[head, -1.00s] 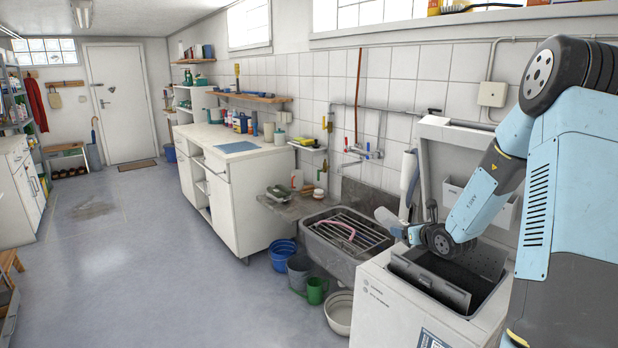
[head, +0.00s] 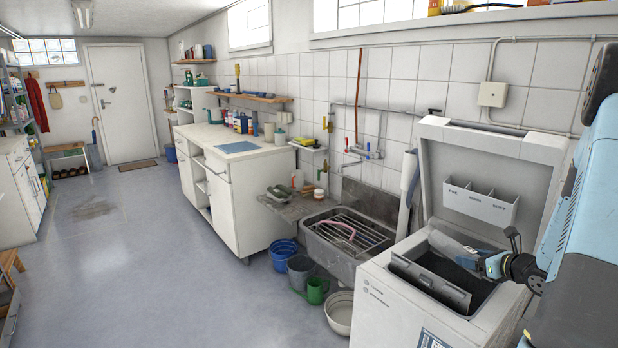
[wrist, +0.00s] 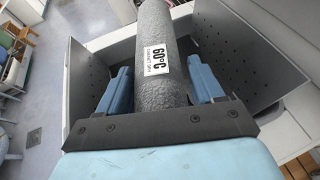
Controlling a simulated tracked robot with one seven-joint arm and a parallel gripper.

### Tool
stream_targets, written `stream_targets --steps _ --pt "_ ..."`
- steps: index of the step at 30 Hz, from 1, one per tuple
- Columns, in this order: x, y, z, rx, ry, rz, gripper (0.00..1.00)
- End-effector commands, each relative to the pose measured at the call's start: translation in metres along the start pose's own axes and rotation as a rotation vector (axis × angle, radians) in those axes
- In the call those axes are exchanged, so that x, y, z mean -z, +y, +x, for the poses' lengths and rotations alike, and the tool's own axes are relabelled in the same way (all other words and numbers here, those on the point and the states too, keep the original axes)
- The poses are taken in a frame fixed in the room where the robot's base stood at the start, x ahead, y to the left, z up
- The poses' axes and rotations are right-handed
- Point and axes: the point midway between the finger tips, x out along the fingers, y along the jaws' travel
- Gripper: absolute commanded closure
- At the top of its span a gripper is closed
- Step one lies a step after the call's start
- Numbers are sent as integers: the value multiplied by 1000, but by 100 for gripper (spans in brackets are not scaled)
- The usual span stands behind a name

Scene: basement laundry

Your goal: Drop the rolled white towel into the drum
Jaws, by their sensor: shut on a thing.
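The rolled towel looks grey in the wrist view (wrist: 160,35), with a white "60°C" label; it looks pale in the head view (head: 450,243). My gripper (head: 484,262) is shut on it; in the wrist view the blue fingers (wrist: 160,82) stand on either side of the roll. The roll points away from my wrist, over the top of the washer (head: 385,290). The drum (head: 455,272) is open at the top, with its dark flap raised; perforated panels (wrist: 238,62) flank the roll in the wrist view. My gripper hides part of the opening.
The washer's raised lid (head: 450,160) stands behind the opening, with a white dispenser tray (head: 480,202) on it. A sink with a rack (head: 347,235) is to the left. Buckets (head: 300,270) and a white basin (head: 340,312) stand on the floor.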

Motion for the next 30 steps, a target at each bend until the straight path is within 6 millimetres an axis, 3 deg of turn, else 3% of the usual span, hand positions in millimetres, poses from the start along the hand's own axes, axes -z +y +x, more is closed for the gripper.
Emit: stream_targets --steps 12,24,25,30 --pt "35 0 15 0 0 0 69" --pt "39 1 17 0 0 -1 69" --pt "39 1 17 0 0 -1 31" --pt "39 1 17 -1 0 -1 15"
